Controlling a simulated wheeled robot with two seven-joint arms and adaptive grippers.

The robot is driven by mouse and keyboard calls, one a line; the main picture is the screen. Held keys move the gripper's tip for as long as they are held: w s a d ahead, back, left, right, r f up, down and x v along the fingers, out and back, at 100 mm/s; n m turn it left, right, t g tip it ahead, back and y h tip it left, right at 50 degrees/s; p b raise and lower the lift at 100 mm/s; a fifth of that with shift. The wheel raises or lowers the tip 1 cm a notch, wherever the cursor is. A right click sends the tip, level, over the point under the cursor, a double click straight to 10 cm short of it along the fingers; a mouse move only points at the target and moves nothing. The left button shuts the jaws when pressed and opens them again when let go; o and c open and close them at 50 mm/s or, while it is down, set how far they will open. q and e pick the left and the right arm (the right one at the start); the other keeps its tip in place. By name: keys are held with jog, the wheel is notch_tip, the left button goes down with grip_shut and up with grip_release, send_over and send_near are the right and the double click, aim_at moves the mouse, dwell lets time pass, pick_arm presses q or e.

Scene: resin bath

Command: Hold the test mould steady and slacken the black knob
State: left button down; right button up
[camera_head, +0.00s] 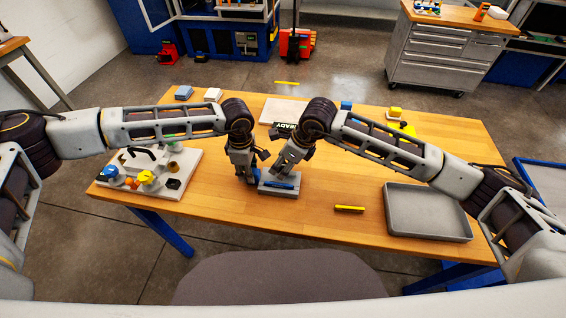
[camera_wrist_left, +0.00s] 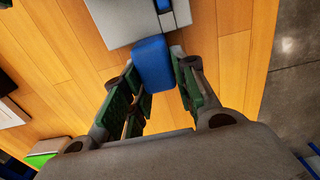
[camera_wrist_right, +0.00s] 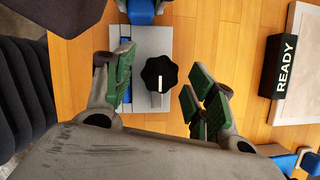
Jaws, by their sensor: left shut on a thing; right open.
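The test mould (camera_head: 284,191) is a grey block with blue parts near the middle of the table. My left gripper (camera_head: 250,178) is at its left end. In the left wrist view my left gripper (camera_wrist_left: 158,88) is shut on the mould's blue end tab (camera_wrist_left: 152,60). The black knob (camera_wrist_right: 159,75), lobed with a white line, sits on top of the mould (camera_wrist_right: 153,42) in the right wrist view. My right gripper (camera_wrist_right: 157,88) is open above it, fingers on either side, apart from the knob. In the head view my right gripper (camera_head: 272,168) hides the knob.
A black READY block (camera_wrist_right: 286,58) lies by a pale board (camera_head: 283,107) behind the grippers. A grey tray (camera_head: 426,235) and a yellow-black piece (camera_head: 349,209) are to the right. A white fixture panel (camera_head: 186,160) is at the left. The front middle table is clear.

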jog(key=v, duration=1.1)
jog(key=shift+d+r, duration=0.2)
jog(key=shift+r, duration=0.1)
pick_arm(q)
jog(key=c, duration=1.1)
grip_release()
pick_arm(e)
jog(key=shift+s, duration=0.1)
pick_arm(q)
jog(key=shift+o, duration=0.2)
jog(key=shift+r, duration=0.15)
notch_tip(320, 180, up, 12)
jog(key=shift+s+f, duration=0.1)
jog(key=shift+f, duration=0.1)
